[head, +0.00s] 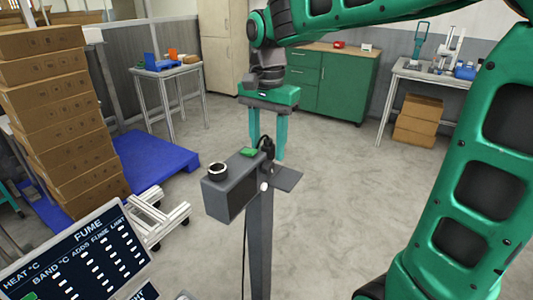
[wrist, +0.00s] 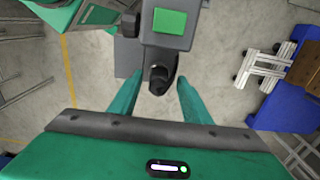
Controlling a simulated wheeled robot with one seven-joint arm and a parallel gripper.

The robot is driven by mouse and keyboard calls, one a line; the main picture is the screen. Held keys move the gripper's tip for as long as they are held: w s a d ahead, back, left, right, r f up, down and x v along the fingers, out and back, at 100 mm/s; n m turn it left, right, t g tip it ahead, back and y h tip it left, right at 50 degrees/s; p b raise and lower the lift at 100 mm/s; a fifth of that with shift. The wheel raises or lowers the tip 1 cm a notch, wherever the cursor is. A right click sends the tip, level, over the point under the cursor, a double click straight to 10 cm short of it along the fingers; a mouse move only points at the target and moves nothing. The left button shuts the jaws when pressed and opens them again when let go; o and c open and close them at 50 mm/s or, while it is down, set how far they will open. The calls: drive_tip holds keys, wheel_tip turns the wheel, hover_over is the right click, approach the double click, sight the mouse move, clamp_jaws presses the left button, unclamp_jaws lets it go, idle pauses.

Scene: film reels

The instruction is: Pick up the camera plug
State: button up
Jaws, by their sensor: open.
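The camera plug (head: 266,146) is a small black piece at the right end of a grey box camera (head: 229,189). The camera has a round lens ring on top and a green patch, and stands on a grey post. In the wrist view the plug (wrist: 160,78) sits at the lower edge of the camera body (wrist: 172,42). My gripper (head: 268,155) points down with its green fingers apart, one on each side of the plug in the head view. In the wrist view my gripper (wrist: 159,88) also has the plug between its fingers, with gaps visible.
A small grey plate (head: 288,179) juts from the post (head: 260,245) beside the camera. A black cable hangs along the post. A display panel (head: 80,258) stands at front left. Stacked cartons (head: 62,115) and a blue pallet (head: 150,160) are farther left. Open floor surrounds the post on the right.

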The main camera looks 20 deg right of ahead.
drive_tip(key=shift+f, duration=0.45)
clamp_jaws()
drive_tip(key=shift+r, duration=0.1)
